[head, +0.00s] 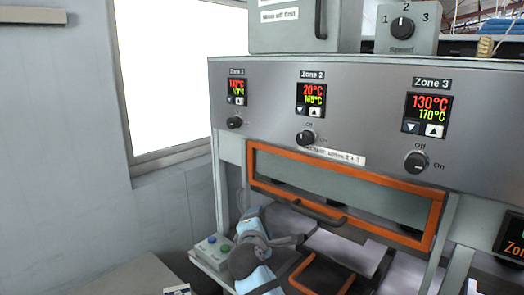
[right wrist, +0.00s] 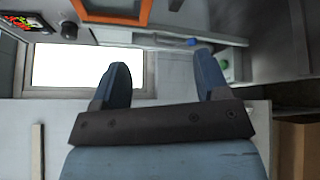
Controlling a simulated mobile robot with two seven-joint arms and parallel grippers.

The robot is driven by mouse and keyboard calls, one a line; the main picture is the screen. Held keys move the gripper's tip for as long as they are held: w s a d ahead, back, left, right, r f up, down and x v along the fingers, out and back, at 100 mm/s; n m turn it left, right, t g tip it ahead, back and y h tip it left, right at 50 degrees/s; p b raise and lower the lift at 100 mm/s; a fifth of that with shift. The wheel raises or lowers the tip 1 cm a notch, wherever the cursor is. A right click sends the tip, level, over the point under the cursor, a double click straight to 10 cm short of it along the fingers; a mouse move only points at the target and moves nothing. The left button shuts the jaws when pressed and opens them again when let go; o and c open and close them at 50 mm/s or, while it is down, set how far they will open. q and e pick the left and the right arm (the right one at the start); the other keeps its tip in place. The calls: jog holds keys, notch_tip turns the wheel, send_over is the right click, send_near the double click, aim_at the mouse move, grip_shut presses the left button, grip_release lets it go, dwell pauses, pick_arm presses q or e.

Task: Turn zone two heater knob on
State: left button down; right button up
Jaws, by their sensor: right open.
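The Zone 2 heater knob (head: 306,138) is a dark round knob on the grey press panel (head: 265,115), below the Zone 2 display (head: 311,98), which reads 20°C in red. The knob's pointer is too small to read. My right gripper (right wrist: 158,68) is open and empty in the right wrist view, with its two fingers well apart. It touches no knob. A dark knob (right wrist: 69,30) and a lit display (right wrist: 18,22) show at that view's top left; I cannot tell which zone they belong to. No gripper of my left arm shows.
The Zone 1 knob (head: 234,123) and Zone 3 knob (head: 416,162) flank it. An orange-framed guard (head: 436,222) with a dark handle (head: 305,211) is below the panel. A button box (head: 212,250) stands lower left.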

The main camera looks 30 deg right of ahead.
notch_tip(320, 180, up, 12)
jog(key=d+n+g+h, duration=0.2)
jog(key=d+g+h, duration=0.1)
jog(key=h, duration=0.1)
jog(key=g+h+p, duration=0.1)
jog(key=g+h, duration=0.2)
send_near(302, 139)
jog(key=p+x, duration=0.3)
jog(key=x, duration=0.7)
jog(key=shift+p, duration=0.35)
jog(key=shift+w+d, duration=0.25)
jog(key=shift+d, duration=0.1)
pick_arm(q)
jog(key=shift+g, duration=0.3)
jog(key=r, duration=0.1)
jog(key=s+d+r, duration=0.1)
jog(key=s+r, duration=0.1)
jog(key=r, duration=0.1)
jog(key=shift+d, duration=0.35)
jog(key=shift+r, duration=0.1)
pick_arm(e)
jog(key=c, duration=0.9)
